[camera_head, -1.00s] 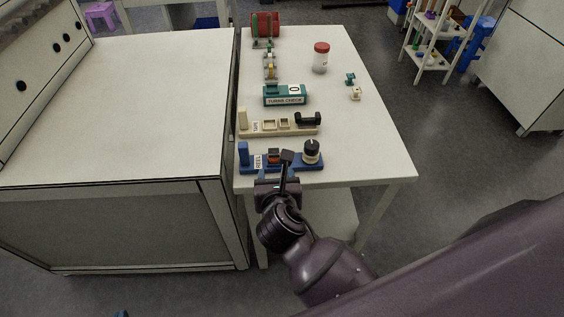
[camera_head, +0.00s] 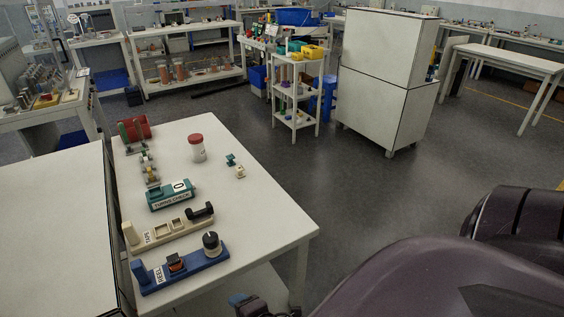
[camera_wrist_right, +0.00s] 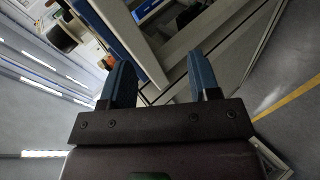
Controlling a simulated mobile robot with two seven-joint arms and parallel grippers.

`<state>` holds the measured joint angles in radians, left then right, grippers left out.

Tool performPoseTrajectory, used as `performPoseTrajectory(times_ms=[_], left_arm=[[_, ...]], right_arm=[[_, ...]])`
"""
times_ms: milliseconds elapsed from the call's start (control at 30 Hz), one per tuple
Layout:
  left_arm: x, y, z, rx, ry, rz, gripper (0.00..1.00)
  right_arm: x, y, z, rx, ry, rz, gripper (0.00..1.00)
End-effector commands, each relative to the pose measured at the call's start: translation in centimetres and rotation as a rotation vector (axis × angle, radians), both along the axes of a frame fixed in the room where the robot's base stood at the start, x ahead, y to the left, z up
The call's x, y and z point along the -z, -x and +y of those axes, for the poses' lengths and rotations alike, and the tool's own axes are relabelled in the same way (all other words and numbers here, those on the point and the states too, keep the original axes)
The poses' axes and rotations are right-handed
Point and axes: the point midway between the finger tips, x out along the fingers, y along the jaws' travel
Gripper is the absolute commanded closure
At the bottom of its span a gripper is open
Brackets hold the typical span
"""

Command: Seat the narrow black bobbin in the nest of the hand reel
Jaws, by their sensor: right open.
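The hand reel is a blue base labelled REEL (camera_head: 200,268) near the front edge of the table. It has a blue post at its left end, a black-topped knob (camera_head: 211,243) at its right, and a small dark and orange piece (camera_head: 176,263) between them. A black, dumbbell-shaped piece (camera_head: 200,213) lies on the cream TAPE base behind; I cannot tell whether it is the narrow black bobbin. My right gripper (camera_wrist_right: 162,82) is open, with nothing between its blue fingers; in the head view it shows partly at the bottom edge, beyond the table's front. My left gripper is not in view.
Behind the reel stand the cream TAPE base (camera_head: 160,239), a teal counter box (camera_head: 170,196), a red-lidded jar (camera_head: 197,149) and small teal and cream spools (camera_head: 239,172). The table's right side (camera_head: 270,215) is clear. A large white bench (camera_head: 50,220) adjoins on the left.

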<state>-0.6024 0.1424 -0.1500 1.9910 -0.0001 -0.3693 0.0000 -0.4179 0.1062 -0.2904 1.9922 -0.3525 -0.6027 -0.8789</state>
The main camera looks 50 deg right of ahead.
Motion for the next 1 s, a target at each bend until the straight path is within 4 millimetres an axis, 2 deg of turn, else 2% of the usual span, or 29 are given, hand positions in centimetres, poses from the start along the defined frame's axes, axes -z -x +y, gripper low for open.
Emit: performPoseTrajectory(times_ms=[200, 433, 600, 1000], left_arm=[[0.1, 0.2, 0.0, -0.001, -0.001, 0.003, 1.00], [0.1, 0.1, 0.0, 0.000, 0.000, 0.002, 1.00], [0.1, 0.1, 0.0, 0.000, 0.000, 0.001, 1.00], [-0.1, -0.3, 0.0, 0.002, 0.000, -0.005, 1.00]], right_arm=[[1.8, 3.6, -3.2, 0.307, -0.499, -0.009, 0.44], [2.5, 6.3, -5.8, 0.560, -0.887, -0.034, 0.44], [2.6, 7.0, -6.5, 0.630, -0.996, -0.045, 0.44], [2.6, 7.0, -6.5, 0.635, -1.004, -0.045, 0.44]])
